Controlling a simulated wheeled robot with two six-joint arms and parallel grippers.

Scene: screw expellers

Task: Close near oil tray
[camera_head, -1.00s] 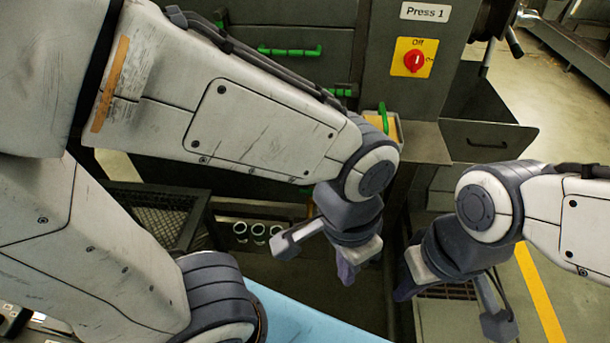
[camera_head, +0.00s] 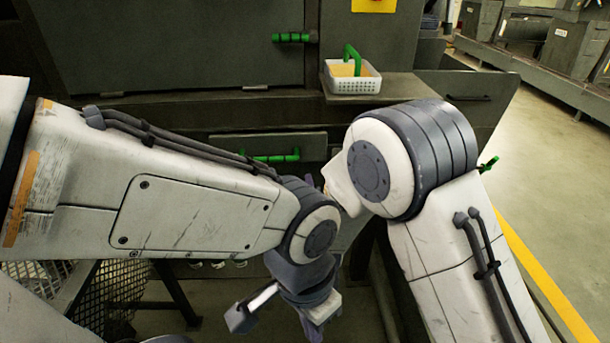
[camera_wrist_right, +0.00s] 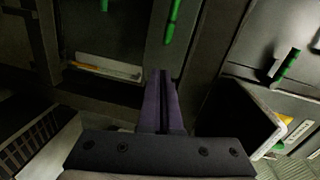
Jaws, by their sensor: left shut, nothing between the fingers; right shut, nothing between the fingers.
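A grey drawer front with a green handle (camera_head: 270,157) shows low on the machine in the head view, partly hidden by my arms. A grey open-topped tray (camera_head: 465,97) juts out at the right of the machine. I cannot tell which is the near oil tray. My left gripper (camera_head: 316,332) is shut and empty, pointing down below the drawer front. My right gripper (camera_wrist_right: 160,103) shows shut and empty in the right wrist view, pointing at the machine front. In the head view it is mostly hidden behind my own arm, close to the drawer front. Contact cannot be told.
A white basket (camera_head: 338,84) with a green-handled tool stands on a ledge above my right wrist. Another green handle (camera_head: 290,38) is higher on the machine. A mesh-sided frame (camera_head: 118,290) stands at the lower left. Open floor (camera_head: 560,190) lies to the right.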

